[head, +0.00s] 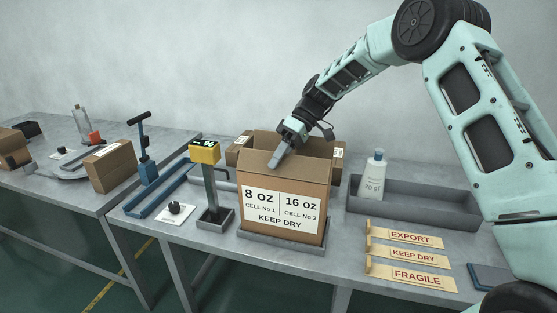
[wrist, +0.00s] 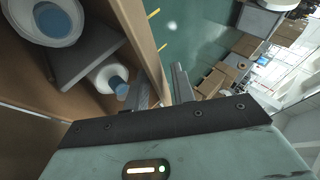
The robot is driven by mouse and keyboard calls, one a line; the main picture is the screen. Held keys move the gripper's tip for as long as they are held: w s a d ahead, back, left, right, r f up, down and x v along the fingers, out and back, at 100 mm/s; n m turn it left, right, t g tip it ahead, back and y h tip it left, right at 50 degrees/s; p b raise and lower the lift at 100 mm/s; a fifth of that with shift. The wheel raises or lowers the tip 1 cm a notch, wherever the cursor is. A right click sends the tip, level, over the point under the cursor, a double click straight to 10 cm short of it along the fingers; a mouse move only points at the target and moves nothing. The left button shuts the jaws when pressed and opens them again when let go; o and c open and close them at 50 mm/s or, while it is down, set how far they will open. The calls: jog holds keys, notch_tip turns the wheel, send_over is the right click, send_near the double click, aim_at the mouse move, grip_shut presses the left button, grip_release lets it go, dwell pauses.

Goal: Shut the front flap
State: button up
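The carton (head: 283,236) stands on the bench with its printed front towards me. Its front flap (head: 308,180) appears to stand up above the label, and the carton's top is open. My gripper (head: 275,164) is at the flap's upper edge, left of its middle. In the wrist view my gripper (wrist: 161,90) has its fingers apart, one on each side of a cardboard panel (wrist: 140,40), seemingly the front flap. I cannot tell whether they touch it. Inside the carton are white bottles with blue caps (wrist: 112,80) and a grey divider (wrist: 88,55).
A side flap (head: 338,155) sticks out at the carton's right. A yellow-topped display post (head: 205,153) stands close on the left. A grey tray (head: 420,208) with a white bottle (head: 373,180) is to the right. Label strips (head: 408,255) lie in front of it.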

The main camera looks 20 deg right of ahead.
jog(key=b+v, duration=0.1)
jog(key=v, duration=1.6)
jog(key=shift+r+b, duration=0.15)
jog(key=shift+b, duration=0.25)
jog(key=shift+w+d, duration=0.1)
jog(key=shift+d, duration=0.05)
jog(key=shift+a+r, duration=0.1)
jog(key=shift+a, duration=0.15)
grip_shut()
jog(key=s+a+r+n+h+p, duration=0.2)
jog(key=s+a+n+h+p, duration=0.15)
jog(key=a+n, duration=0.3)
jog(key=n+t+h+p, duration=0.4)
jog(key=n+h+p, duration=0.15)
jog(key=n, duration=0.75)
send_over(282, 162)
jog(key=f, duration=0.9)
jog(key=shift+s+a, duration=0.35)
jog(key=shift+s, duration=0.05)
jog(key=shift+w+d+f, duration=0.35)
jog(key=shift+w+f, duration=0.1)
jog(key=shift+f, duration=0.1)
